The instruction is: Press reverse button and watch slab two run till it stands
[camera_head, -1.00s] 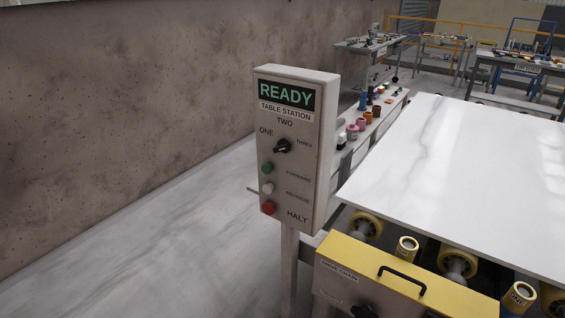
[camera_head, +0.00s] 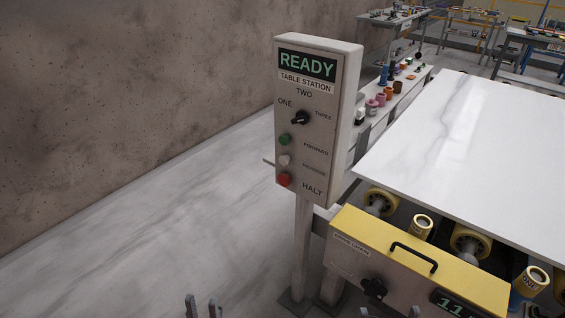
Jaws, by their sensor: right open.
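The control box (camera_head: 316,125) stands on a post left of the roller table, its display reading READY above the label TABLE STATION. The white button (camera_head: 285,160) beside REVERSE sits between the green FORWARD button (camera_head: 285,140) and the red HALT button (camera_head: 284,179). A large white slab (camera_head: 470,140) lies on the rollers. At the bottom edge only fingertips show: my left gripper (camera_head: 202,308) and my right gripper (camera_head: 389,312) have tips apart, empty, well below the buttons.
A yellow-topped drive cover (camera_head: 430,265) with a black handle and a partly cut-off green number display (camera_head: 458,305) is at front right. Yellow rollers (camera_head: 470,240) show under the slab's edge. A bench with coloured pots (camera_head: 390,90) stands behind the box. Floor at left is clear.

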